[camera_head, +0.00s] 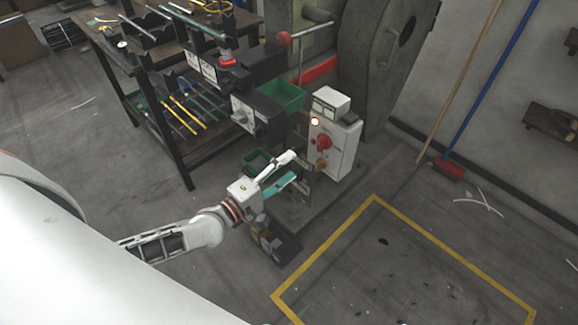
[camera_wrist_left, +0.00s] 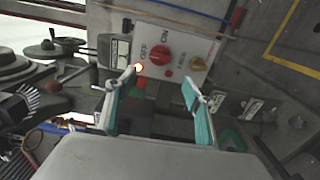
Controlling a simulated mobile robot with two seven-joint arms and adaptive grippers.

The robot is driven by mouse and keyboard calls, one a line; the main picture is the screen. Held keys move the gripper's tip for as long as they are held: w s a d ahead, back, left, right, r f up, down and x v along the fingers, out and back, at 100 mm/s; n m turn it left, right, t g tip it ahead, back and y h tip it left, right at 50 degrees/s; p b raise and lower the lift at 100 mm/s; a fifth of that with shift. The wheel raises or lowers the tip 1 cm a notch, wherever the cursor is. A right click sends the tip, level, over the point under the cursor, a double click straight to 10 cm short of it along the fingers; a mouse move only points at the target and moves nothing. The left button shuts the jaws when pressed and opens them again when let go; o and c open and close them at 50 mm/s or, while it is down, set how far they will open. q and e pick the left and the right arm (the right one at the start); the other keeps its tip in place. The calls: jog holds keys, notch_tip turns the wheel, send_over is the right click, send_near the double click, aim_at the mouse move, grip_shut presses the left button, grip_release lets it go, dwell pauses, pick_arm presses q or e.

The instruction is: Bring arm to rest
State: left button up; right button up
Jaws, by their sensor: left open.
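My left arm comes in from the lower left in the head view. Its gripper (camera_head: 284,174) is in front of the rivet press, just left of the white control box (camera_head: 335,140). In the left wrist view the two teal-padded fingers (camera_wrist_left: 160,108) are spread apart with nothing between them. The control box with its red knob (camera_wrist_left: 160,55) and a lit lamp lies beyond the fingertips. I cannot tell how far the fingers are from the box. My right gripper is not in view.
A workbench (camera_head: 158,120) with tools stands at the left. A green bin (camera_head: 283,94) sits on the press (camera_head: 385,60). A red-and-blue broom (camera_head: 450,168) leans on the wall at right. Yellow-marked floor (camera_head: 400,270) in front is mostly clear.

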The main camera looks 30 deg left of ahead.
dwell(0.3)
pick_arm(q)
jog(key=s+d+f+m+g+p, duration=0.35)
jog(key=s+d+m, duration=0.45)
jog(key=s+m, duration=0.3)
jog(key=s+a+f+m+g+y+p, duration=0.2)
jog(key=s+f+m, duration=0.5)
jog(key=s, duration=0.4)
jog(key=shift+a+m+g+y+p, duration=0.3)
jog(key=shift+a+g+y, duration=0.25)
jog(key=shift+a+y, duration=0.35)
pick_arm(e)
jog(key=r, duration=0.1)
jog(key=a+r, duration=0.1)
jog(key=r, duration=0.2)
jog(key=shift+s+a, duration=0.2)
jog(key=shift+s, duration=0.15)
pick_arm(q)
jog(key=shift+r, duration=0.1)
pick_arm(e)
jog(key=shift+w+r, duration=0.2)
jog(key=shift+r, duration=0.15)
